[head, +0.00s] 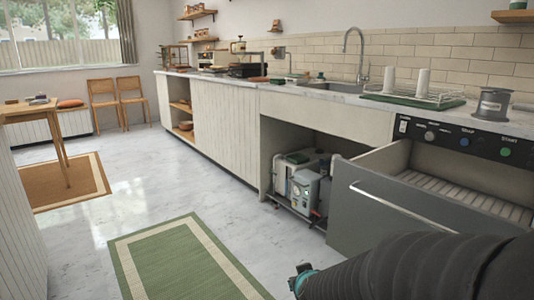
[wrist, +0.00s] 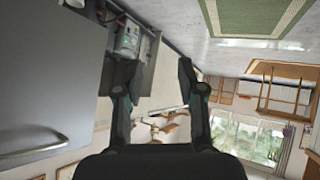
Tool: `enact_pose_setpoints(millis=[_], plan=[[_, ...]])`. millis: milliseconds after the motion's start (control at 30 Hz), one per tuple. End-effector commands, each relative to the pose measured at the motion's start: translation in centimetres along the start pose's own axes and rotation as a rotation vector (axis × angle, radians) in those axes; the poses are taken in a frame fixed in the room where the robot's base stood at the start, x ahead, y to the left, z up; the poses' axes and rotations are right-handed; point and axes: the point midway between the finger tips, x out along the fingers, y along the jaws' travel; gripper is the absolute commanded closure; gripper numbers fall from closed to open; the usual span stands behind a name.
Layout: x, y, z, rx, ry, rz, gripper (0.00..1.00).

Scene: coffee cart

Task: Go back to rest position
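My gripper (wrist: 158,82) shows in the wrist view with its two dark fingers spread apart and nothing between them. The wrist view is turned over, with the floor at the top and the window at the bottom. In the head view my black arm enters at the lower right, and a small teal and dark part of it (head: 300,278) shows at its end. The fingertips are not clearly seen there. The gripper is over the floor in front of the open drawer (head: 385,222), apart from it.
The grey drawer is pulled out, with a bar handle (head: 405,207). An open bay with a white machine (head: 302,186) is left of it. The counter holds a dish rack (head: 415,95) and a metal pot (head: 492,103). Floor around the green rug (head: 185,262) is clear.

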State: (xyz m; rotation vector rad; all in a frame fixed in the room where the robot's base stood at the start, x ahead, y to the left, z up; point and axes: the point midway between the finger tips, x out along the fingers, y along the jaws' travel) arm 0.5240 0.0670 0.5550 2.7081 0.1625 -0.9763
Motion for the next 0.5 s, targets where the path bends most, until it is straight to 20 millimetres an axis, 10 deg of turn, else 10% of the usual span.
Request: enact_pose_setpoints(millis=[267, 500], plan=[[-7.0, -3.3, 3.4, 0.184, -0.266, -0.231, 0.61], [-15.9, -1.4, 7.3, 0.269, -0.515, -0.205, 0.61]])
